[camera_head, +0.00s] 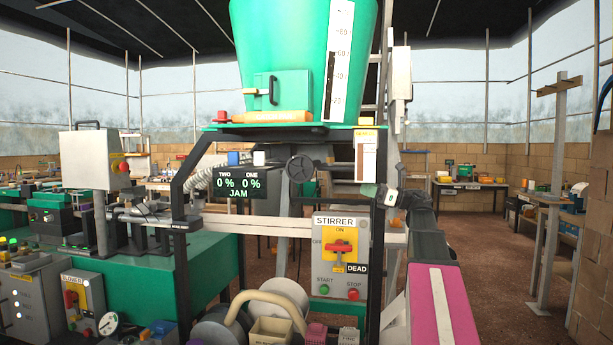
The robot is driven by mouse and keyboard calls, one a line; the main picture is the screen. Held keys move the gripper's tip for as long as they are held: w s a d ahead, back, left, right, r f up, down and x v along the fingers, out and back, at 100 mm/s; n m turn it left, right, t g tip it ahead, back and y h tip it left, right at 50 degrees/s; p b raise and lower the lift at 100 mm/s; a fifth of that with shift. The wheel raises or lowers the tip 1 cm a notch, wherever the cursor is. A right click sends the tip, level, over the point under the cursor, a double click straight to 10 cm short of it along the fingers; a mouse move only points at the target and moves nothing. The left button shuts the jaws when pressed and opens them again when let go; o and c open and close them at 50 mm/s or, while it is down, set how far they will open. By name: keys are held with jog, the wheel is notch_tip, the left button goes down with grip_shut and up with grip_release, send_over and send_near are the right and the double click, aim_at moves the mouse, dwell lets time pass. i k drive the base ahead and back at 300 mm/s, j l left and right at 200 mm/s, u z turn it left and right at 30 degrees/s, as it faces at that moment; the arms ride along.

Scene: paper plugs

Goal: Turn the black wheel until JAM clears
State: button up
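The black wheel (300,168) is a dark disc with a pale hub, mounted under the green hopper's platform, right of the display. The display (238,183) reads TWO 0 %, ONE 0 %, with JAM in green below. My arm comes up from the lower right, and its end, my gripper (372,191), is right of the wheel and a little lower in the picture, apart from it. Its fingers are too small and dark to make out, so whether it is open or shut cannot be told.
The green hopper (290,55) stands above on a dark frame. Below the wheel is the STIRRER panel (340,258) with a red switch, START and STOP buttons and a DEAD tag. Spools (278,300) and small bins sit at the bottom. Open floor (490,270) lies at right.

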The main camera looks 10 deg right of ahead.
aim_at(300, 169)
jog(key=k+l, duration=0.1)
jog(key=l, duration=0.35)
jog(key=k+l, duration=0.1)
jog(key=l, duration=0.4)
jog(key=k+l, duration=0.1)
jog(key=l, duration=0.35)
jog(key=k+l, duration=0.1)
jog(key=l, duration=0.4)
jog(key=k+l, duration=0.1)
jog(key=l, duration=0.35)
